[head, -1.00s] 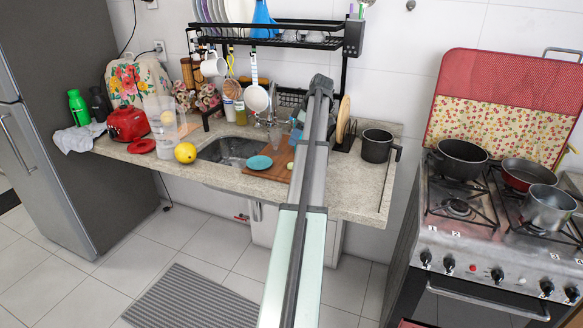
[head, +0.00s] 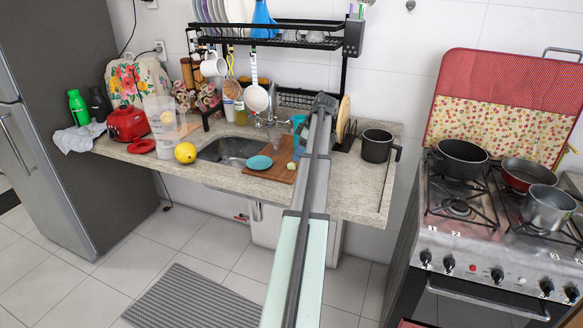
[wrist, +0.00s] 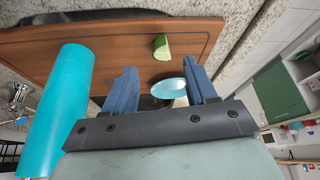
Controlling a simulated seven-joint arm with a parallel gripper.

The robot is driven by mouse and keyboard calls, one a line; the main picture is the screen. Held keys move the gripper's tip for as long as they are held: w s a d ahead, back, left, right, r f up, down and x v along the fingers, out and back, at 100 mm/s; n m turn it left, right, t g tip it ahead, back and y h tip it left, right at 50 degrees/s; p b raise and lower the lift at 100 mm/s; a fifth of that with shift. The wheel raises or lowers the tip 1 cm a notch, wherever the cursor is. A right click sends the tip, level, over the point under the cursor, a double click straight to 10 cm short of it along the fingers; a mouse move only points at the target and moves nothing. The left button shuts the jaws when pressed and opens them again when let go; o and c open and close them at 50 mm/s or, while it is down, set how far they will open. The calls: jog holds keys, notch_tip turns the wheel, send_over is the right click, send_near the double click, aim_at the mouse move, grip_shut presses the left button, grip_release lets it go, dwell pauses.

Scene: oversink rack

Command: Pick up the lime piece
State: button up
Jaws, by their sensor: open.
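The lime piece (wrist: 160,47), a wedge with pale flesh and green rind, lies on the brown wooden cutting board (wrist: 60,45) in the wrist view. In the head view the lime piece (head: 291,166) is a small pale spot on the board (head: 282,175), just left of my arm. My gripper (wrist: 162,82) is open, with two blue fingers apart and the lime piece beyond their tips, not touching. A light teal oval, apparently the dish, shows between the fingers. In the head view my arm hides the gripper.
A teal cylinder (wrist: 65,105) stands close beside the left finger in the wrist view. A teal dish (head: 258,162) lies on the board. The sink (head: 230,150) is left of it; a dark pot (head: 376,148) stands right. The rack (head: 290,40) hangs above.

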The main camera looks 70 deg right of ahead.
aim_at(292, 163)
jog(key=shift+x, duration=2.6)
jog(key=shift+a, duration=0.1)
grip_shut()
